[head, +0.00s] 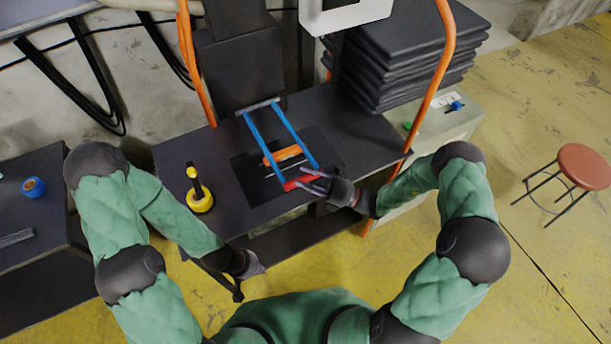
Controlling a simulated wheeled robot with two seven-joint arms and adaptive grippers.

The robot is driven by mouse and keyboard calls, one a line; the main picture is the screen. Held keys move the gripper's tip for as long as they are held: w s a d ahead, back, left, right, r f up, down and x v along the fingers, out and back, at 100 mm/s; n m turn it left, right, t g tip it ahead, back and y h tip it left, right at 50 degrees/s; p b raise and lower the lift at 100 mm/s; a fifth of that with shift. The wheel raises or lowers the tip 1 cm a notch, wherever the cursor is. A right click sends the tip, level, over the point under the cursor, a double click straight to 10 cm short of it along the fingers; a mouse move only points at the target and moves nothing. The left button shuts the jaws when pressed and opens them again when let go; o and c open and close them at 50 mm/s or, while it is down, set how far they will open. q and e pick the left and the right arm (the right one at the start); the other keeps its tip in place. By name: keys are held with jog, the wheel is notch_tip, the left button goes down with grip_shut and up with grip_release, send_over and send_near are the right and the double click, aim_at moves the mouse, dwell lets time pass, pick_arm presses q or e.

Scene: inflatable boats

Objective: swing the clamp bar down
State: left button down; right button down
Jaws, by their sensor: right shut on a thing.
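The clamp bar has two blue side arms (293,135) hinged at the dark machine, with a red grip (292,185) across its near end. It slopes out over a black plate (252,188) on the dark table. My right gripper (309,184) is shut on the right part of the red grip, and its fingers cover that end. An orange bar (282,156) lies beneath, between the blue arms. My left gripper (239,290) hangs by the table's front edge, away from the clamp bar. Its fingers are too dark to tell open from shut.
A yellow-and-black tool (200,199) stands at the table's left. Orange posts (187,62) rise at both sides. Folded dark sheets (415,55) are stacked at the back right. A red-topped stool (585,166) stands far right on open yellow floor.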

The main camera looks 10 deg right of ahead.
dwell(0.3)
jog(key=c, duration=0.8)
grip_release()
jog(key=v, duration=1.2)
jog(key=shift+f, duration=0.15)
